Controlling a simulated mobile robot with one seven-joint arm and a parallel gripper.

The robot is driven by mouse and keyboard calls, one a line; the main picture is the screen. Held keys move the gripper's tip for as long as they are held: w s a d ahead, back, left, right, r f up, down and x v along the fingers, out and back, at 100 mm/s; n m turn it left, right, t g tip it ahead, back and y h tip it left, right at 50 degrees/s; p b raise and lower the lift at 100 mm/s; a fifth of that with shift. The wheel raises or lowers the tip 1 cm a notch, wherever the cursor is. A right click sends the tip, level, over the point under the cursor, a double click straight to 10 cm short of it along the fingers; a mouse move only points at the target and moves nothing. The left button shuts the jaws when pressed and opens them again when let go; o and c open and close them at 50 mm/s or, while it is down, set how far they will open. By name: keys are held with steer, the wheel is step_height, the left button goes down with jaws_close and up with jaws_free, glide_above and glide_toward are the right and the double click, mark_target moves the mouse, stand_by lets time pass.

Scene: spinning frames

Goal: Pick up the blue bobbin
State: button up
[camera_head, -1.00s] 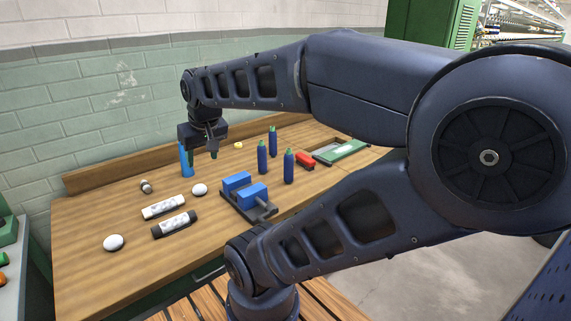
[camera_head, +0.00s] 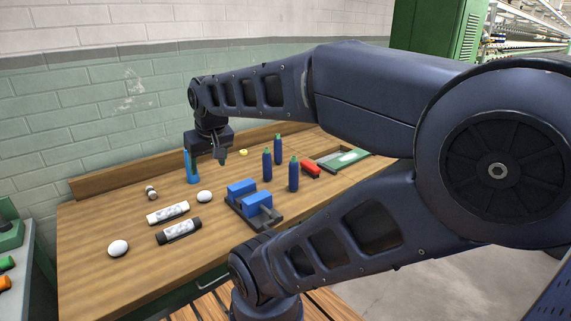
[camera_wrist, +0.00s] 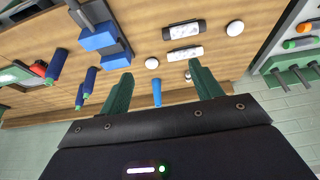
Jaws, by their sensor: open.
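A slim, lighter blue upright bobbin (camera_head: 192,166) stands towards the back left of the wooden table, beside my gripper (camera_head: 220,158) in the head view. In the wrist view this bobbin (camera_wrist: 157,92) shows in the gap between the two green fingers of my gripper (camera_wrist: 160,76), apart from both. My gripper is open and empty. Several darker blue bobbins with green tips stand further right, such as one (camera_head: 267,166) in the head view, and they show at left in the wrist view (camera_wrist: 88,80). Part of my gripper is hidden by its own housing in the head view.
A dark fixture with blue blocks (camera_head: 243,190) sits mid-table. A wooden ledge (camera_head: 110,180) runs along the back.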

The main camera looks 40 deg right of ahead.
steer(key=n+g+h, duration=0.8)
steer(key=n+h, duration=0.5)
steer(key=n, duration=0.2)
glide_toward(293, 157)
steer(key=x, duration=0.9)
steer(key=shift+r, duration=0.2)
steer(key=shift+d+f, duration=0.2)
steer(key=shift+f, duration=2.1)
step_height(293, 157, down, 3)
steer(key=shift+r, duration=0.1)
steer(key=shift+s+d, duration=0.2)
steer(key=shift+d, duration=0.5)
steer(key=shift+x, duration=0.8)
